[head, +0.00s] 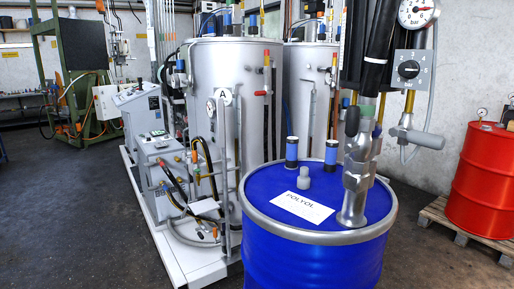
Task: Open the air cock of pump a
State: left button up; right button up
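A grey metal pump (357,175) stands upright in the lid of the blue drum (315,262), which has a white POLYOL label (303,207). No letter shows on this pump, so I cannot tell for sure that it is pump a. The pump's top is cut off. Neither of my grippers is in view.
Two blue-and-black cylinders (291,152) and a grey cap (303,178) stand on or behind the drum lid. Large silver tanks (244,130), one marked A, stand behind. A red drum (482,185) is on a pallet (462,235) at right. Dark floor is clear at left.

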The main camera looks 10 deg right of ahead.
aim_at(437, 142)
jog(key=z, duration=1.4)
